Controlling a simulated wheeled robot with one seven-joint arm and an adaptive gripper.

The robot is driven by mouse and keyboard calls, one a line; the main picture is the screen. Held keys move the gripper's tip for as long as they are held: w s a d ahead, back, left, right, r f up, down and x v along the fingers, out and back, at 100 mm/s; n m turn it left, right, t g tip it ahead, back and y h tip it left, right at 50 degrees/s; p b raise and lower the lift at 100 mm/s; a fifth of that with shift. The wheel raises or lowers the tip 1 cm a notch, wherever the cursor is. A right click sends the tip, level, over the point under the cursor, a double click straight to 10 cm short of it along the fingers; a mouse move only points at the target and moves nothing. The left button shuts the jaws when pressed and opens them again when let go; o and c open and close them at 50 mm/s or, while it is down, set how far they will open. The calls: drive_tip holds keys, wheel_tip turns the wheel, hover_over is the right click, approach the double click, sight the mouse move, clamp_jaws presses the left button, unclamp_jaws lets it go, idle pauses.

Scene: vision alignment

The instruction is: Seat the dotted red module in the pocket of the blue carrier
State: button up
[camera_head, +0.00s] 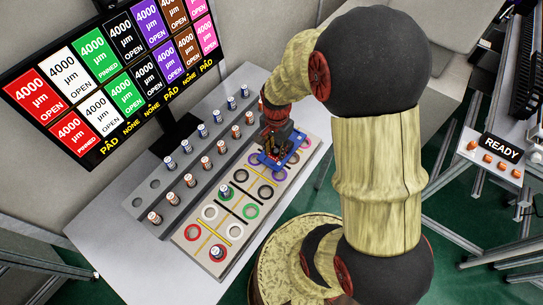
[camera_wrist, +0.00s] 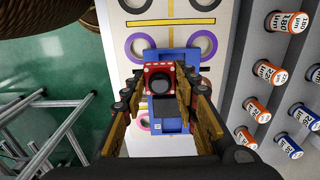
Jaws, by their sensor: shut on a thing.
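The red module (camera_wrist: 158,68) shows in the wrist view as a red square face with white dots and a dark round centre. My gripper (camera_wrist: 160,88) is shut on it, with one finger at each side. The blue carrier (camera_wrist: 165,126) lies behind and below the module on the light board, showing above and below it. In the head view my gripper (camera_head: 274,143) is over the blue carrier (camera_head: 293,155), which lies across the board's far part.
The light board (camera_head: 186,237) carries coloured rings and yellow and black bars. Several labelled cylinders (camera_head: 205,162) stand in rows on the grey rack beside it; two more stand on the board. A screen (camera_head: 110,75) rises behind. A READY panel (camera_head: 501,147) is at right.

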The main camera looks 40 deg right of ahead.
sight(272, 162)
drive_tip(key=shift+w+a+f, duration=0.1)
drive_tip(key=shift+w+f, duration=0.85)
drive_tip(key=shift+f, duration=0.2)
wheel_tip(272, 162, down, 3)
drive_tip(key=shift+w+f+b, duration=0.15)
drive_tip(key=shift+f+b, duration=0.05)
drive_tip(key=shift+b, duration=0.55)
drive_tip(key=shift+r, duration=0.1)
drive_tip(key=shift+s+f+b, duration=0.25)
drive_tip(key=shift+f+b, duration=0.05)
drive_tip(key=shift+f, duration=0.35)
drive_tip(key=o, duration=0.7)
drive_tip(key=shift+s+a, duration=0.1)
drive_tip(key=o, duration=0.5)
drive_tip(key=shift+f, duration=0.25)
drive_tip(key=shift+c, duration=0.2)
drive_tip(key=shift+r, duration=0.15)
